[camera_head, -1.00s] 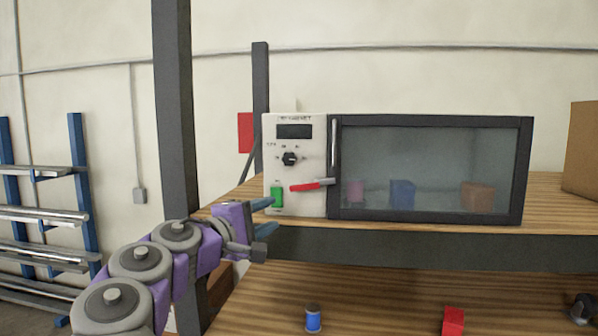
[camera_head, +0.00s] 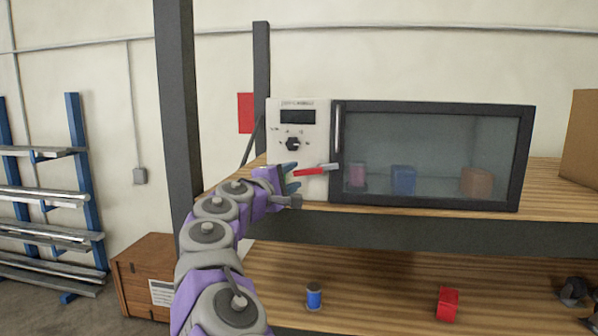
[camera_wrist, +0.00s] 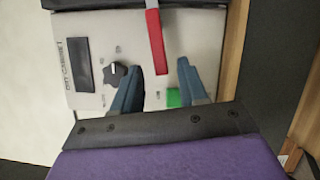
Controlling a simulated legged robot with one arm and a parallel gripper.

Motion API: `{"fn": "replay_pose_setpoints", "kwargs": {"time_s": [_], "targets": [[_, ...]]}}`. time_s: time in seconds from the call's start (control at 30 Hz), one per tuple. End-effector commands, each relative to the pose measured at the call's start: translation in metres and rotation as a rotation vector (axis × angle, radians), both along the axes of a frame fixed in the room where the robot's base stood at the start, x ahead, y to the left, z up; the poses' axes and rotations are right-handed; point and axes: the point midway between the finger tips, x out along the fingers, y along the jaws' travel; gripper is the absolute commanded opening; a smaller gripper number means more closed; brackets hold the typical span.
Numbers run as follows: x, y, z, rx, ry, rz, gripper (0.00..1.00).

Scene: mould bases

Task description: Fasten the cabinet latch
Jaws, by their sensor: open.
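The cabinet (camera_head: 432,157) stands on the upper wooden shelf with its dark-framed glass door shut. Its pale control panel (camera_head: 300,132) is on the left, with a black knob and a dark display. The red latch handle (camera_head: 311,171) points left from the door edge, nearly level, slightly lower at its left end. My gripper (camera_head: 292,178) is in front of the panel at the handle's left end. In the wrist view my open blue fingers (camera_wrist: 158,88) are spread, with the red handle (camera_wrist: 155,40) entering from above between them, apparently not gripped. A green button (camera_wrist: 174,97) shows behind them.
Inside the cabinet are pink, blue and orange-brown items. A blue spool (camera_head: 314,297) and a red block (camera_head: 447,304) lie on the lower shelf. A cardboard box (camera_head: 582,140) is at the right. A dark post (camera_head: 176,110) stands left of the cabinet.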

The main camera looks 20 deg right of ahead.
Motion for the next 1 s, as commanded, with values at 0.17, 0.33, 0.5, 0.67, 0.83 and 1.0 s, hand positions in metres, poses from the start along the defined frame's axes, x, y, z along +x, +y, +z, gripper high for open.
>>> {"fn": "replay_pose_setpoints", "kwargs": {"time_s": [0.17,0.33,0.5,0.67,0.83,1.0], "targets": [[0.011,-0.025,0.001,0.005,0.001,-0.003,0.43],[0.016,-0.039,0.0,0.009,0.001,-0.003,0.43],[0.017,-0.033,0.002,0.004,-0.001,-0.002,0.43],[0.017,-0.027,0.003,0.0,-0.001,-0.002,0.43],[0.017,-0.027,0.003,-0.001,-0.001,-0.002,0.29],[0.017,-0.033,0.002,0.003,-0.001,-0.002,0.13]]}}
